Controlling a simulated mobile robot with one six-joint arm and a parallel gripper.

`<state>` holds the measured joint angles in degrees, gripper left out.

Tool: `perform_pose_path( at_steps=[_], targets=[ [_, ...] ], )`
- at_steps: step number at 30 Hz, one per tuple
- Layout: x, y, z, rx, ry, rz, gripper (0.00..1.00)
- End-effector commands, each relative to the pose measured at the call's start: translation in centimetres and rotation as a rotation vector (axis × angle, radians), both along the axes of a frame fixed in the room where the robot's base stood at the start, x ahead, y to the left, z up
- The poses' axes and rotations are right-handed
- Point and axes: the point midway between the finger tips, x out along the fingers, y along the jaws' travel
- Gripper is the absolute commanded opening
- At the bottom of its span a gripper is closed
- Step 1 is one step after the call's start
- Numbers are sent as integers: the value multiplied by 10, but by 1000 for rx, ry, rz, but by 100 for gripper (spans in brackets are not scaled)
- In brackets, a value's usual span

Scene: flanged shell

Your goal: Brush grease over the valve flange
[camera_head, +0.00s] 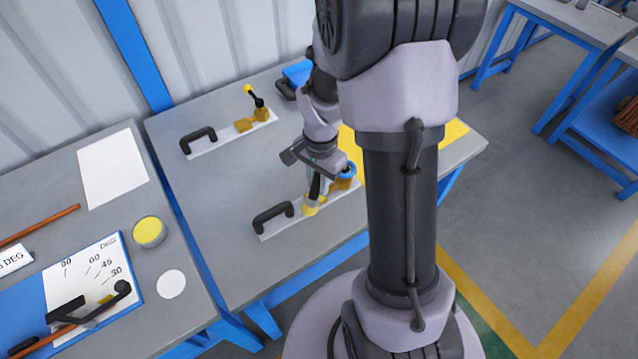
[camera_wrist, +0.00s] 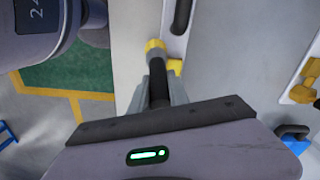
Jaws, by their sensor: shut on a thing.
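My gripper (camera_head: 316,186) is shut on a dark-handled brush (camera_wrist: 158,85) with a yellow tip, pointing down. The tip (camera_head: 310,208) is over the near white plate (camera_head: 275,229), beside the brass valve (camera_head: 342,184) with a blue wheel. In the wrist view the brush tip (camera_wrist: 154,46) appears close to yellow metal on the plate. I cannot tell whether they touch, and the flange face is partly hidden by my arm and gripper. An open round tin of yellow grease (camera_head: 148,231) stands on the left table.
A second white plate (camera_head: 220,138) with a brass valve and lever lies at the back. Black handles (camera_head: 273,217) rise from both plates. An angle board (camera_head: 90,270) and a white disc (camera_head: 171,284) are on the left table. The bench between the plates is clear.

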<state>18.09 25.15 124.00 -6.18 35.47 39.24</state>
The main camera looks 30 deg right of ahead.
Motion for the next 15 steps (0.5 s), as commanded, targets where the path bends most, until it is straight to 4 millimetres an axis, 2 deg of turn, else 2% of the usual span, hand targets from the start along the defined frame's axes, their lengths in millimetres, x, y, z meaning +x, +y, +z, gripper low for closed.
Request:
perform_pose_path(
  at_steps=[1, 15],
  targets=[
    [2, -1, 12, -2, -4, 0, 0],
    [8, -5, 54, -1, -3, 6, 0]
  ],
)
